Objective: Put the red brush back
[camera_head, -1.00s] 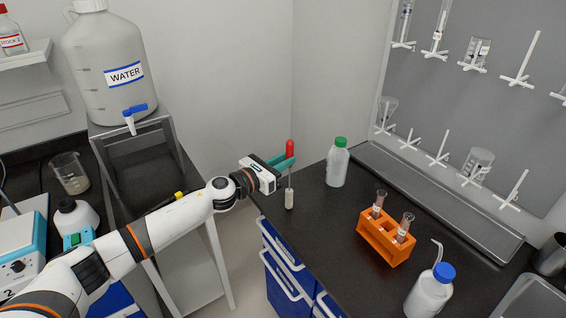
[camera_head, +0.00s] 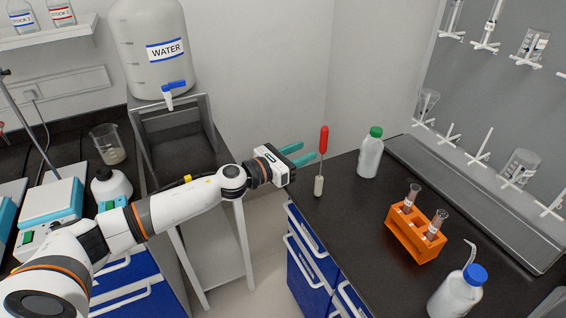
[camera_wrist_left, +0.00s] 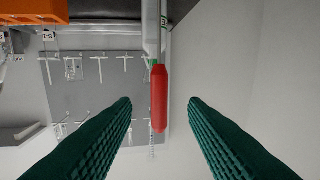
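The red-handled brush (camera_head: 323,140) stands nearly upright, leaning slightly, near the left edge of the dark counter, with its pale head (camera_head: 319,185) down at the counter top. My left gripper (camera_head: 309,150) is open and empty just left of the handle, its teal fingers apart from it. In the left wrist view the red handle (camera_wrist_left: 159,100) shows ahead, in line with the gap between the two spread fingers. My right gripper is not in view.
A green-capped bottle (camera_head: 370,155), an orange rack (camera_head: 413,238) with tubes and a blue-capped wash bottle (camera_head: 456,293) stand on the counter. A pegboard (camera_head: 510,95) with white pegs and glassware is behind. A water jug (camera_head: 150,50) stands at left.

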